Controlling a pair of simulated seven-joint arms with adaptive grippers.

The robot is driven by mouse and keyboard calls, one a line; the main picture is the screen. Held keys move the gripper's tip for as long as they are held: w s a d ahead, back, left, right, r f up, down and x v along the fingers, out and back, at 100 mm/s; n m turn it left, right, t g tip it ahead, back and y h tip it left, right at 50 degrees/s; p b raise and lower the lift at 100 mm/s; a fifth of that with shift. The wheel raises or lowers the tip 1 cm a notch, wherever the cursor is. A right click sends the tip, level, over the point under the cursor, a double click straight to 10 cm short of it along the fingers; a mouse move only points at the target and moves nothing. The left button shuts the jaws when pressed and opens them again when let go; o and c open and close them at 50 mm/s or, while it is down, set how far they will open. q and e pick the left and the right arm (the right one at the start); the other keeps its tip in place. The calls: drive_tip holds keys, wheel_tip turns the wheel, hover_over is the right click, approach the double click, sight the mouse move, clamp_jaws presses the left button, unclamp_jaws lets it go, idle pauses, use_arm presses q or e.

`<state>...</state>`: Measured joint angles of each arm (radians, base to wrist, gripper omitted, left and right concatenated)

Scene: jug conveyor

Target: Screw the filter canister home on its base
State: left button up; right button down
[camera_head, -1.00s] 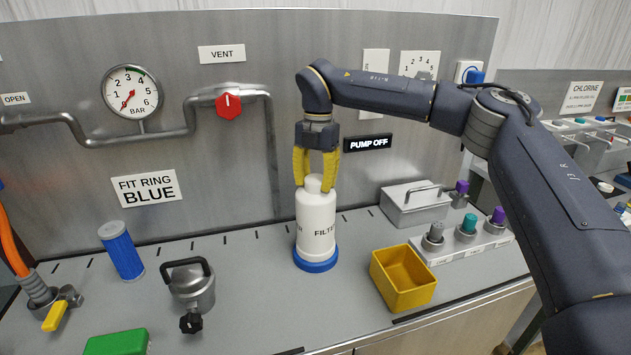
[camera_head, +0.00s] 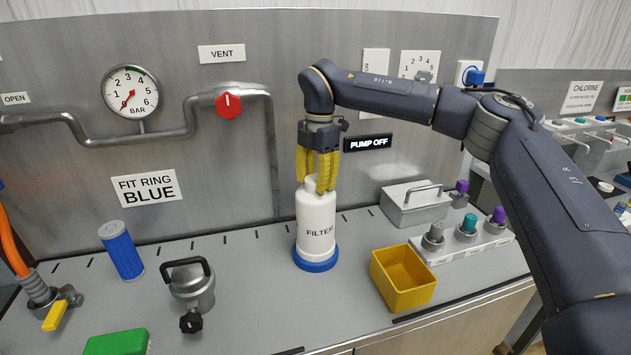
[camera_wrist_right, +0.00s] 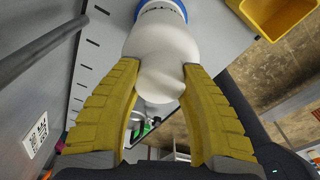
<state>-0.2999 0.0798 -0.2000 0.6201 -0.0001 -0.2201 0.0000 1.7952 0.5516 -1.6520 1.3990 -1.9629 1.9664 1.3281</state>
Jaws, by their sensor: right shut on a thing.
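The white filter canister (camera_head: 316,222) stands upright on its blue base (camera_head: 316,261) in the head view, with the word FILTER facing forward. My right gripper (camera_head: 318,186) comes down from above, shut on the neck at the canister's top. In the right wrist view the yellow fingers (camera_wrist_right: 160,75) press on both sides of the white canister (camera_wrist_right: 160,42), and a bit of blue shows at its far end. Whether any gap remains between canister and base is too small to tell. My left gripper is in neither view.
A yellow bin (camera_head: 403,277) stands just right of the base. A lidded metal pot (camera_head: 191,287) and a blue cylinder (camera_head: 121,251) stand to the left. A metal box (camera_head: 414,206) is behind right.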

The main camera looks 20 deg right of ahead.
idle(0.3)
drive_tip(key=shift+m, duration=1.5)
drive_tip(key=c, duration=0.7)
unclamp_jaws()
